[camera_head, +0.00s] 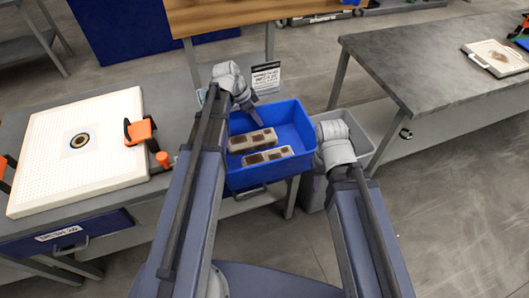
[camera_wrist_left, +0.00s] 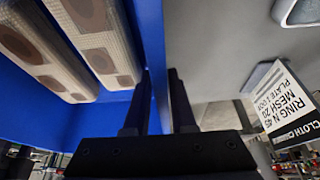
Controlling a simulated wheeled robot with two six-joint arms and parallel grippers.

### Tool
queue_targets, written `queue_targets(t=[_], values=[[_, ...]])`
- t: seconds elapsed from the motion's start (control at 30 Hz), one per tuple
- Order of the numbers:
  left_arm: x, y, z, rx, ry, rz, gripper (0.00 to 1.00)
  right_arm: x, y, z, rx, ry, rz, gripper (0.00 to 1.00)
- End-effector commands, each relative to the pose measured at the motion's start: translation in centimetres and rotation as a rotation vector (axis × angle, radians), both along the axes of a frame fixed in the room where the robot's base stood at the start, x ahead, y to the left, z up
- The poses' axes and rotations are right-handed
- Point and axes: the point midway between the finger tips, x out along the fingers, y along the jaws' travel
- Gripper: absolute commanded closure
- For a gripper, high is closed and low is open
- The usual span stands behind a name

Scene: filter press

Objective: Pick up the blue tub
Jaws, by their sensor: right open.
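The blue tub (camera_head: 284,116) is in the middle of the head view, between my arms, and appears level. It holds two long light blocks with brown patches (camera_head: 268,155). My left gripper (camera_head: 255,118) is at its far left side. In the left wrist view, one finger is inside the tub and one outside, with the blue wall (camera_wrist_left: 155,40) filling the narrow gap between them. My right gripper (camera_head: 320,160) is at the tub's right side, open; my wrist mostly hides its fingers. I cannot tell what bears the tub's underside.
A grey bin (camera_head: 365,140) stands behind my right wrist. A white perforated plate (camera_head: 50,140) with orange clamps (camera_head: 138,132) lies on the left bench. A printed card (camera_head: 266,76) stands behind the tub. A grey table (camera_head: 430,70) is at right, with open floor in front.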

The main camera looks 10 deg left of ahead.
Motion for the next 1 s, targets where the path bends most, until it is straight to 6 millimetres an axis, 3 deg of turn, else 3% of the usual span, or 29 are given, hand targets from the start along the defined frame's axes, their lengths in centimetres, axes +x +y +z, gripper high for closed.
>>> queue_targets(t=[0.03,0.1,0.37,0.57,1.0], values=[[0.16,-0.23,-1.1,0.0,0.0,-0.001,0.76,0.0,-0.01,-1.1,0.0,0.0,0.0,0.5],[0.26,-0.38,-1.38,0.0,0.0,0.0,0.76,0.0,0.0,-1.38,0.0,0.0,0.0,0.5],[0.26,-0.43,-1.19,0.0,0.0,0.001,0.78,0.0,0.0,-1.19,0.0,0.0,0.0,0.5],[0.26,-0.43,-1.19,0.0,0.0,0.0,1.0,0.0,0.0,-1.19,0.0,0.0,0.0,0.5],[0.25,-0.4,-1.22,0.001,0.0,0.0,1.0,0.0,-0.01,-1.22,0.0,0.0,0.0,0.5]])
